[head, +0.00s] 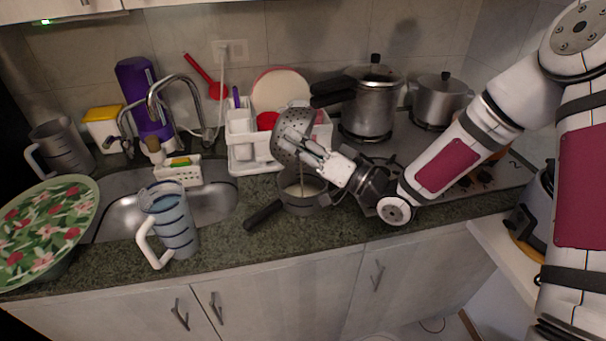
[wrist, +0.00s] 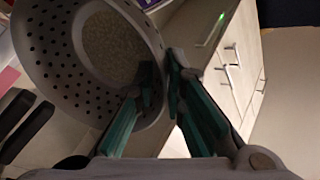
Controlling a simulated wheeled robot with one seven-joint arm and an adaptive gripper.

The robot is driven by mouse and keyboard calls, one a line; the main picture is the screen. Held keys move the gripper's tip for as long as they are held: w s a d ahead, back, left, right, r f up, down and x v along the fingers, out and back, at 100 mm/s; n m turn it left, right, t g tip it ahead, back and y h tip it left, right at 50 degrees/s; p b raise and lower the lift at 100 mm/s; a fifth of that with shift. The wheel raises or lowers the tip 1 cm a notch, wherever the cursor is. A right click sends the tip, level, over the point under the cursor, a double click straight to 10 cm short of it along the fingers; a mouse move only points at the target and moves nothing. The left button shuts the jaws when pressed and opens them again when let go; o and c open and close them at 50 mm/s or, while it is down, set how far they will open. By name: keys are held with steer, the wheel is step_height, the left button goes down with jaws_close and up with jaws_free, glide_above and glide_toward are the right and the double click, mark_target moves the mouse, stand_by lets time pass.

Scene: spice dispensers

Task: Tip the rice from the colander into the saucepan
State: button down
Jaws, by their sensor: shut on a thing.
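A grey perforated colander (head: 289,126) is held tilted on its side above the saucepan in the head view. My gripper (head: 314,160) is shut on the colander's rim; the wrist view also shows the gripper's fingers (wrist: 166,92) pinching that rim. In the wrist view a pale, grainy patch shows at the bottom of the colander (wrist: 60,38); I cannot tell for sure whether it is rice. The saucepan (head: 298,208) stands on the counter below, its dark handle pointing to the lower left. A thin pale streak shows between colander and saucepan.
A white dish rack (head: 243,150) stands just behind the saucepan. A pressure cooker (head: 372,110) and a lidded pot (head: 437,103) are on the stove at the right. A striped jug (head: 172,222) stands left, in front of the sink (head: 120,212).

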steer(key=shift+s+d+f+m+t+y+b, duration=0.1)
steer(key=shift+d+f+m+t+y+b, duration=0.1)
steer(key=shift+d+t+y+b, duration=0.25)
steer(key=shift+s+d+f+m+t+y+b, duration=0.1)
steer(key=shift+d+m+t+y+b, duration=0.15)
steer(key=shift+d+y+b, duration=0.25)
stand_by(0.8)
